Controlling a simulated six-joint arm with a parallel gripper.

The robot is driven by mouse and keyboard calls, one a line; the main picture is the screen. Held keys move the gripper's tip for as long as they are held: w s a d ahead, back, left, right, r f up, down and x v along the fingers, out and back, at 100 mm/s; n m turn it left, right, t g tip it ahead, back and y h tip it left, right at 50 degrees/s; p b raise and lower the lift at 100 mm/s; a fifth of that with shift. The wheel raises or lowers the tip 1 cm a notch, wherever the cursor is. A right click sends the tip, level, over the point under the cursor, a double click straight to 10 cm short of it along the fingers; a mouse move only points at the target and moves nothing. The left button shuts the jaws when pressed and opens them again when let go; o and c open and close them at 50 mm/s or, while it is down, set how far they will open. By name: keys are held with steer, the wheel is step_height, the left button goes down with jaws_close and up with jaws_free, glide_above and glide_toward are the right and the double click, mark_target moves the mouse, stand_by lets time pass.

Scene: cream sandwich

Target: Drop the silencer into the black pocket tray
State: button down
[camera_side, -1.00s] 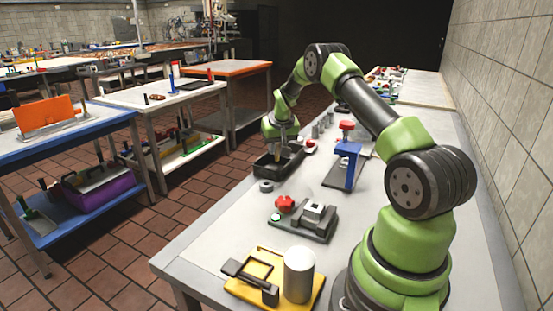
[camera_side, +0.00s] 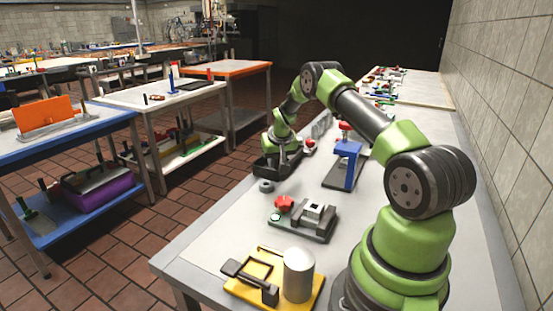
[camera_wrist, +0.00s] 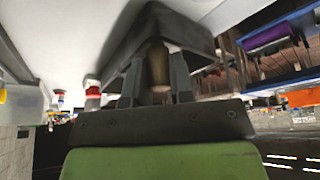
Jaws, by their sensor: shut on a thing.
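My gripper (camera_wrist: 158,72) is shut on a brown, brass-like cylinder, the silencer (camera_wrist: 159,60), which stands between its two dark fingers in the wrist view. The black pocket tray (camera_wrist: 196,38) is right behind the fingertips there. In the side view, my gripper (camera_side: 279,160) is down at the black tray (camera_side: 289,171), over its opening. The silencer is hidden in the side view. Whether it touches the tray floor, and which pocket it is over, I cannot tell.
A small dark ring (camera_side: 266,186) lies just in front of the tray. A blue clamp stand (camera_side: 348,165) is to the right. A fixture with a red knob (camera_side: 284,203) and a yellow tray (camera_side: 262,284) with a white cylinder (camera_side: 299,274) are nearer. Bare tabletop lies between them.

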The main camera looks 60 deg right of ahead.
steer(key=c, duration=1)
jaws_free()
steer(key=shift+s+a+f, duration=0.1)
steer(key=shift+s+f, duration=0.05)
steer(key=shift+f, duration=0.2)
steer(key=shift+a, duration=0.1)
